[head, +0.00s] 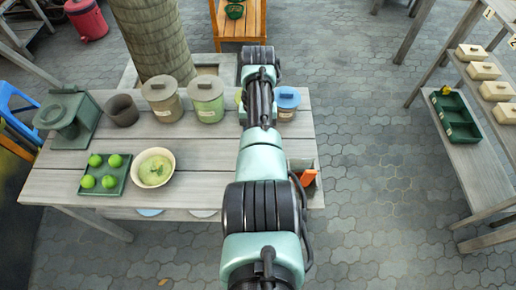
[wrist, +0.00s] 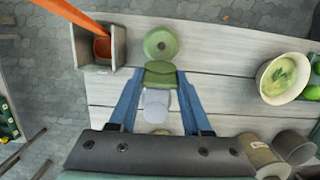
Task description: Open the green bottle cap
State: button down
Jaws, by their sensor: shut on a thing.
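In the wrist view my gripper (wrist: 163,74) has its two blue fingers closed in on an olive-green piece (wrist: 160,70). It looks like the green bottle cap, but I cannot tell for sure. A pale grey-blue piece (wrist: 157,102) shows between the fingers, nearer the camera.
The wooden table (head: 60,185) bears a green pot (head: 206,98), a brown lidded pot (head: 162,97), a dark cup (head: 122,110), a soup bowl (head: 153,168), a green tray (head: 104,188) of balls, and a blue-lidded jar (head: 287,103). An open box (wrist: 101,50) stands at one end.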

jog(key=shift+s+f, duration=0.2)
dwell(0.3)
jog(key=c, duration=0.6)
grip_release()
jog(key=shift+c, duration=0.2)
jog(key=shift+w, duration=0.1)
notch_tip(320, 180, up, 13)
jog(key=w+b, duration=0.1)
jog(key=w, duration=0.1)
jog(key=shift+w+f+b, duration=0.15)
jog(key=shift+w+b, duration=0.2)
